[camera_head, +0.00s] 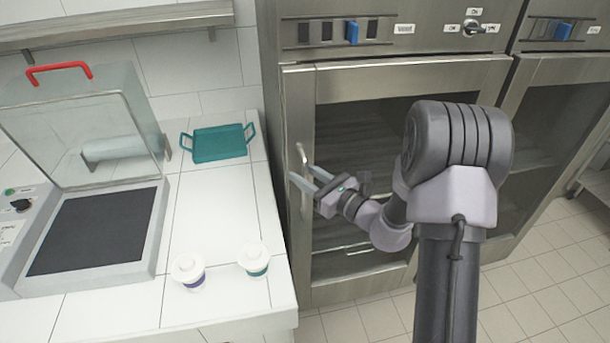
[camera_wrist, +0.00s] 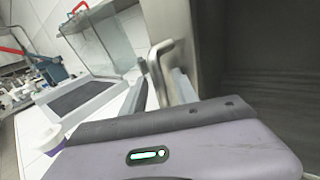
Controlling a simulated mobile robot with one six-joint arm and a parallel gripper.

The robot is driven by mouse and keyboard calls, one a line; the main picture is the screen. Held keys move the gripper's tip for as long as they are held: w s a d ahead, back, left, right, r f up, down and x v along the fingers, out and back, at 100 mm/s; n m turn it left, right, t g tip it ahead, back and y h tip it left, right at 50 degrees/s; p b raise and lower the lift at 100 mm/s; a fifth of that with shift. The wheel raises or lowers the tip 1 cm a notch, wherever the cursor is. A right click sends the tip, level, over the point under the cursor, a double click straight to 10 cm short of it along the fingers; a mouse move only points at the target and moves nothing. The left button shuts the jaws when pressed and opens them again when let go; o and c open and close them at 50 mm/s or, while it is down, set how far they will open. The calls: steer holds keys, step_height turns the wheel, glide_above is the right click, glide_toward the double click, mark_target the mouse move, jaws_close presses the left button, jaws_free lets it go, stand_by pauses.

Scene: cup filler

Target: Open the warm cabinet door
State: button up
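The warm cabinet (camera_head: 400,30) is a steel unit with a glass-panelled door (camera_head: 298,110); the door looks shut. Its upright metal handle (camera_head: 304,190) is on the door's left side. My gripper (camera_head: 307,179) is at the handle, with its two fingers spread apart. In the wrist view the handle (camera_wrist: 157,62) shows beyond and between the fingers (camera_wrist: 162,92). I cannot tell whether either finger touches it. My arm covers part of the door's right side.
A white tiled counter (camera_head: 215,215) is left of the cabinet. It holds two lidded cups (camera_head: 188,272) (camera_head: 254,260), a teal tray (camera_head: 216,143) and a machine with a raised clear lid (camera_head: 80,125). A second cabinet (camera_head: 550,130) stands at right. Floor (camera_head: 545,275) before the cabinets is clear.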

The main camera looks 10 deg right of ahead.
jaws_close()
stand_by(1.3)
